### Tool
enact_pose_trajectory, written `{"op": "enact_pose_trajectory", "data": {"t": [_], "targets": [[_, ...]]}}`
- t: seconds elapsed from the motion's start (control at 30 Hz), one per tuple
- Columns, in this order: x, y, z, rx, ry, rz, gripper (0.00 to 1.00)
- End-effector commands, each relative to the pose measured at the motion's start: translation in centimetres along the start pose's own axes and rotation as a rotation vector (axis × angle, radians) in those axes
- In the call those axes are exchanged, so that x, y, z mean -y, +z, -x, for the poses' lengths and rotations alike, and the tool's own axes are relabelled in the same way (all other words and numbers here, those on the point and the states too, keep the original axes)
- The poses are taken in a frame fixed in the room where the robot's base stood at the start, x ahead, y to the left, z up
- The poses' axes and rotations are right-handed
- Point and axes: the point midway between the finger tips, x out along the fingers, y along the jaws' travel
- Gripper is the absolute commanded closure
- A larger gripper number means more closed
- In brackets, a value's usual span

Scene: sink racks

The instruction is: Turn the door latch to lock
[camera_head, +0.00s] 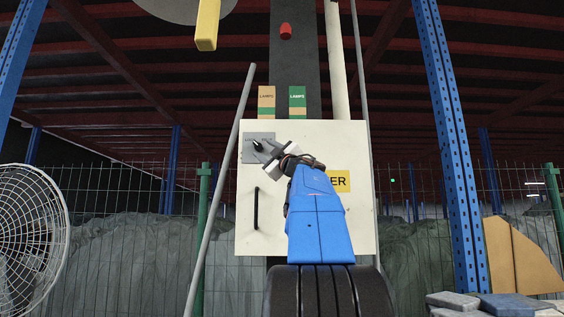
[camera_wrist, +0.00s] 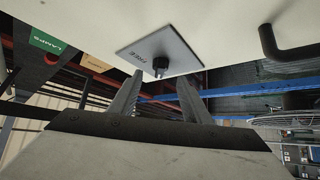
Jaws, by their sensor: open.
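The door latch is a small black knob (camera_head: 258,146) on a grey plate (camera_head: 268,137) at the upper left of a white cabinet door (camera_head: 270,235). In the wrist view the knob (camera_wrist: 160,66) stands out from the plate (camera_wrist: 180,45), which bears the word FREE. My gripper (camera_head: 264,152) is at the latch, its tips partly hidden by the wrist in the head view. In the wrist view my gripper (camera_wrist: 160,80) is open, with one finger on each side of the knob's picture position. I cannot tell whether the fingers touch it.
A black door handle (camera_head: 256,208) sits below the latch and also shows in the wrist view (camera_wrist: 285,48). Two LAMPS boxes (camera_head: 297,100) stand on top. A slanted grey pole (camera_head: 222,190) passes left of the cabinet. A fan (camera_head: 30,240) stands at far left.

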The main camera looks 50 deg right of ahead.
Motion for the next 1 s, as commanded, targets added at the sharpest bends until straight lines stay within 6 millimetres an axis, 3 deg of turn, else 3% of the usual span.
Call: {"op": "enact_pose_trajectory", "data": {"t": [0.4,0.6,0.8,1.0], "targets": [[-0.1,0.0,8.2,0.002,0.002,0.002,0.56],[0.0,0.1,11.3,0.003,0.001,0.002,0.56],[0.0,0.0,13.0,0.001,0.001,0.001,0.56],[0.0,0.0,13.3,0.000,0.001,0.001,0.56]]}}
